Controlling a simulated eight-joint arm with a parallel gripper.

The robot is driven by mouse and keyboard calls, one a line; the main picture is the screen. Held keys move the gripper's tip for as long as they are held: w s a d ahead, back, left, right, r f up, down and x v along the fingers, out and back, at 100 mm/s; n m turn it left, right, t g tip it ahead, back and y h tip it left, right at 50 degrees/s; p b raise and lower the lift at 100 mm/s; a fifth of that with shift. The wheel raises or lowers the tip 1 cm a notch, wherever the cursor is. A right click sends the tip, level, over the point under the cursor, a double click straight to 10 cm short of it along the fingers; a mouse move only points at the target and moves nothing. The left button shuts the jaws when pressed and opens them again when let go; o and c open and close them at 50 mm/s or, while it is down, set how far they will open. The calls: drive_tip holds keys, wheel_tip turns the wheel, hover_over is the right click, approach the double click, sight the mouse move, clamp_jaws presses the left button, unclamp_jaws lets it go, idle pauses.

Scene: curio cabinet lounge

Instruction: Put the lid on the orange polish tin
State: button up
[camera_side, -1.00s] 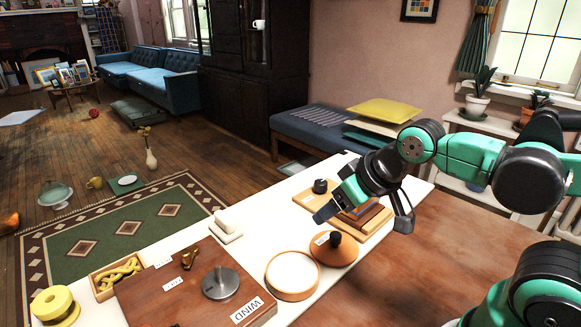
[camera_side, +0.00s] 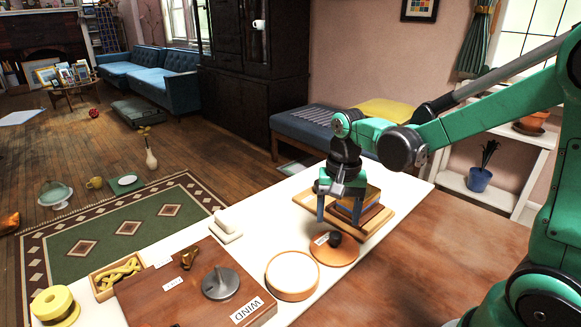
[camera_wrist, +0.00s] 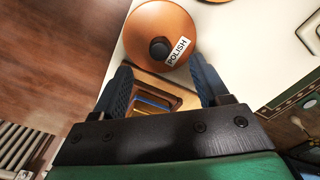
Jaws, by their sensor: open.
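The orange polish tin (camera_side: 268,284) stands uncovered on the white runner, its pale inside facing up. Its lid (camera_side: 348,256), an orange disc with a black knob and a POLISH label, lies right beside it, behind and to the right. In the wrist view the lid (camera_wrist: 148,22) fills the top middle, knob and label in sight, with a sliver of orange at the top edge. My gripper (camera_side: 339,221) points down above and slightly behind the lid, fingers apart and empty. In the wrist view my gripper (camera_wrist: 163,78) has its fingertips just short of the lid.
Stacked wooden pieces (camera_side: 375,217) sit on a board behind my gripper. A brown box marked WIND (camera_side: 160,305) with a grey disc lies left of the tin. A white block (camera_side: 226,228) stands at the runner's far edge. The brown tabletop (camera_side: 400,280) at right is clear.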

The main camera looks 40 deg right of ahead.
sight(336, 234)
drive_tip(key=shift+f, duration=2.9)
drive_tip(key=shift+c, duration=0.3)
clamp_jaws()
